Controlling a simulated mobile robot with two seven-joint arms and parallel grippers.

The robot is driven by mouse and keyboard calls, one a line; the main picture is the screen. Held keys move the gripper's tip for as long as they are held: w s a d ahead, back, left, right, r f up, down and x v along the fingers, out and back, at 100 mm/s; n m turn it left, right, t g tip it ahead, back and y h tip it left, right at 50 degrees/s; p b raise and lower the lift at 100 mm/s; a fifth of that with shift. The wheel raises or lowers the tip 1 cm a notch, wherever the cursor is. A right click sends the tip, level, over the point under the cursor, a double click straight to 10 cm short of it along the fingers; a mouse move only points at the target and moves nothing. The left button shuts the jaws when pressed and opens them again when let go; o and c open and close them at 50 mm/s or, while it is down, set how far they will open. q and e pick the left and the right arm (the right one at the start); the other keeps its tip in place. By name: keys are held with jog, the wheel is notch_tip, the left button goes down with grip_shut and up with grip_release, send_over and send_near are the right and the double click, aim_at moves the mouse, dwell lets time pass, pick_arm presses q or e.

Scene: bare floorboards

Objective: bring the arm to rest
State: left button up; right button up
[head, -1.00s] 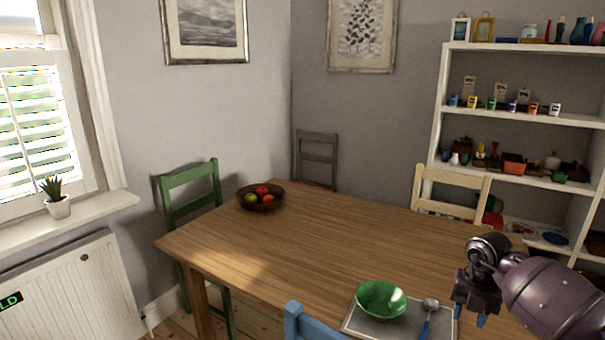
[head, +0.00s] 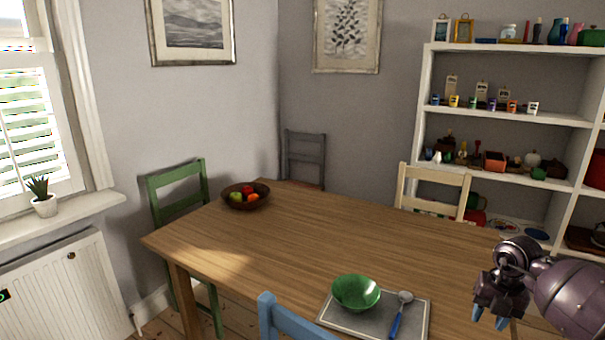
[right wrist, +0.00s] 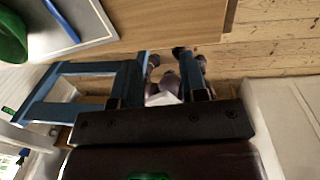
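My right gripper (head: 489,318) is at the lower right of the head view, in front of the table's right part and right of the placemat. Its blue-tipped fingers point down. In the right wrist view its two fingers (right wrist: 167,65) stand apart with nothing held between them. My left gripper is in neither view.
A wooden table (head: 310,235) bears a grey placemat (head: 375,325) with a green bowl (head: 356,292) and a blue-handled spoon (head: 398,314). A fruit bowl (head: 245,203) stands at the back left. A blue chair (head: 290,325) is at the near edge. Shelves (head: 480,117) stand behind.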

jog(key=s+a+f+m+t+y, duration=0.2)
jog(key=s+a+t+y, duration=0.1)
jog(key=s+a+y, duration=0.15)
jog(key=s+a+f+m+t+y, duration=0.1)
jog(key=s+a+f+t+y, duration=0.25)
jog(key=s+y, duration=0.25)
jog(key=s+d+f+m+t+h, duration=0.1)
jog(key=s+d+f+m+h, duration=0.4)
jog(key=s+m, duration=0.4)
jog(key=s+d+f+m+t+h, duration=0.2)
jog(key=s+d+f+m+h, duration=0.1)
jog(key=s+d+m+h, duration=0.55)
jog(key=a+f+m+y, duration=0.1)
jog(key=a+m, duration=0.3)
jog(key=a, duration=0.6)
jog(key=a+f+m+t+y, duration=0.1)
jog(key=a+f+m, duration=0.2)
jog(key=a, duration=0.7)
jog(key=shift+s+m, duration=0.4)
jog(key=shift+m, duration=0.25)
